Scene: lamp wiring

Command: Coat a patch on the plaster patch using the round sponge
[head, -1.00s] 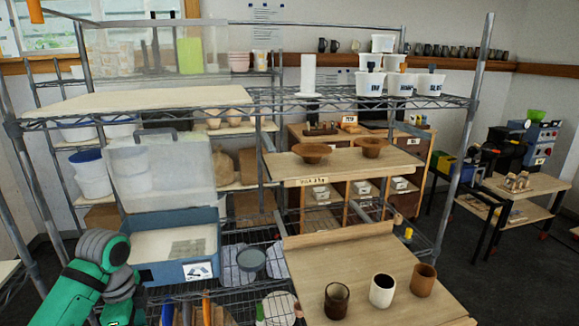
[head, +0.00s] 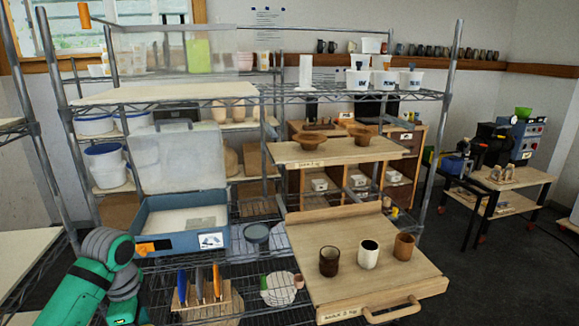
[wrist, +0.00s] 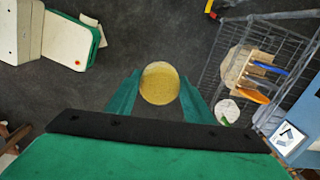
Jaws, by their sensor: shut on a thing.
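My gripper (wrist: 160,95) shows in the wrist view, its two green fingers closed on the sides of a round yellow sponge (wrist: 160,83). The sponge is held above the dark floor, away from the shelf. In the head view only my green arm shows at the lower left; the gripper and sponge are out of that picture. A blue box (head: 150,245) with its clear lid raised stands on the rack. Its pale inside (head: 180,221) has a faint greyish area; I cannot tell whether this is the plaster patch.
A wire rack (wrist: 228,65) is at the right in the wrist view. A wooden holder (head: 207,301) with coloured tools sits on its low shelf. A wooden board (head: 385,285) carries three cups. Bare floor lies below my gripper.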

